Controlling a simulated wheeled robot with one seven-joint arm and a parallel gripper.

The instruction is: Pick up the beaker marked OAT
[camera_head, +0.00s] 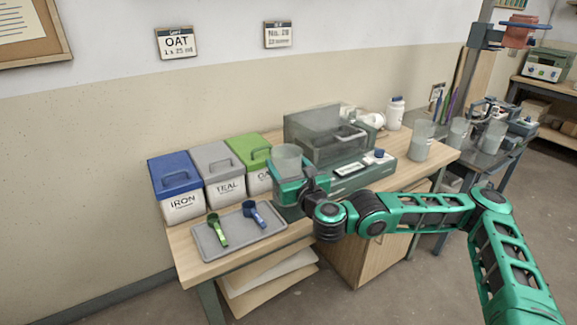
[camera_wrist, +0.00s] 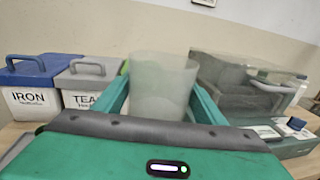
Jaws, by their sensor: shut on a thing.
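My gripper (camera_head: 288,187) is shut on a clear, frosted beaker (camera_head: 286,158) and holds it upright in front of the green-lidded bucket (camera_head: 248,150). In the wrist view, the beaker (camera_wrist: 162,82) stands between my green fingers (camera_wrist: 160,105); no marking on it can be read there. The green-lidded bucket's label is partly hidden by the beaker and gripper. A wall sign (camera_head: 177,41) reads OAT. Another clear beaker (camera_head: 422,141) stands at the right end of the table, and more (camera_head: 459,134) stand on the dark bench behind; no marks are legible on them.
Buckets marked IRON (camera_head: 178,188) and TEAL (camera_head: 217,174) stand at the left. A grey tray (camera_head: 235,248) holds a green scoop (camera_head: 217,231) and a blue scoop (camera_head: 254,213). A transparent-covered scale (camera_head: 325,136) stands right of my gripper. A white bottle (camera_head: 394,113) is behind.

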